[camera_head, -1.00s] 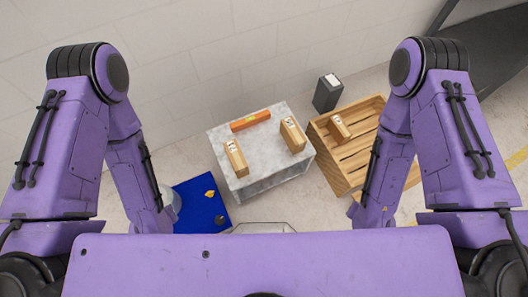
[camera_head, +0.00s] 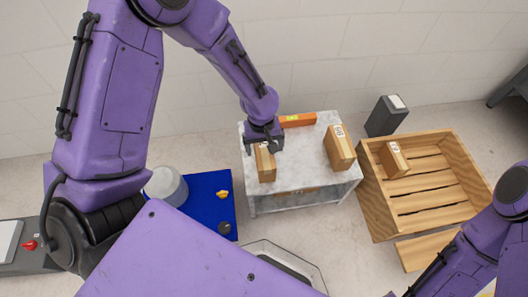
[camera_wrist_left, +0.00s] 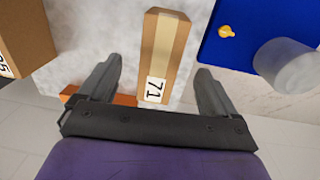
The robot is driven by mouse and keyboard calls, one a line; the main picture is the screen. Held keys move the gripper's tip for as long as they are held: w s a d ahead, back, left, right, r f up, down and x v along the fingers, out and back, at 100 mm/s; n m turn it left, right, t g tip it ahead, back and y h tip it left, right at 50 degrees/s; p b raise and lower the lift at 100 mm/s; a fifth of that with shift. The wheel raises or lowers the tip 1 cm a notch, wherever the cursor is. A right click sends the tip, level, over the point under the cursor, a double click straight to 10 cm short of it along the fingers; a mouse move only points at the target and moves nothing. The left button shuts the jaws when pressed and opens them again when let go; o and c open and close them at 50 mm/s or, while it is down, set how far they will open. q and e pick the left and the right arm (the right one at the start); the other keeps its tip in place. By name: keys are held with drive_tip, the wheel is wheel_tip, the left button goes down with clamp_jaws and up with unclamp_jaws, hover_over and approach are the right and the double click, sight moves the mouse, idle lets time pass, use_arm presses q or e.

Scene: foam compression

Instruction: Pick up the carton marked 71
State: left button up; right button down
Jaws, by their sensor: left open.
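The carton marked 71 (camera_wrist_left: 165,45) is a tan box with a lighter tape strip and a white label on its end. In the head view this carton (camera_head: 266,167) stands on the left part of the grey marble-topped table (camera_head: 300,165), partly hidden by my left gripper (camera_head: 265,146). My left gripper is open above it. In the left wrist view the fingers (camera_wrist_left: 158,72) lie on either side of the carton's labelled end, with a gap on both sides. My right gripper is out of view; only part of that arm shows at lower right.
Another tan carton (camera_head: 340,150) stands on the table's right side, and an orange box (camera_head: 297,120) lies at the back. A wooden crate (camera_head: 455,160) with a carton (camera_head: 394,160) is to the right. A dark bin (camera_head: 386,116) stands behind. A blue surface (camera_head: 205,195) is left.

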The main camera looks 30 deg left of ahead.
sight(264, 156)
use_arm(q)
drive_tip(key=shift+w+a+y+b, duration=0.3)
drive_tip(key=shift+w, duration=0.35)
drive_tip(key=shift+w+a, duration=0.1)
drive_tip(key=shift+a, duration=0.1)
wheel_tip(264, 156, down, 10)
drive_tip(key=b, duration=0.5)
drive_tip(key=shift+r, duration=0.25)
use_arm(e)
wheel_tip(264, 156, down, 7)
use_arm(q)
drive_tip(key=c, duration=1.5)
drive_tip(key=shift+o, duration=0.2)
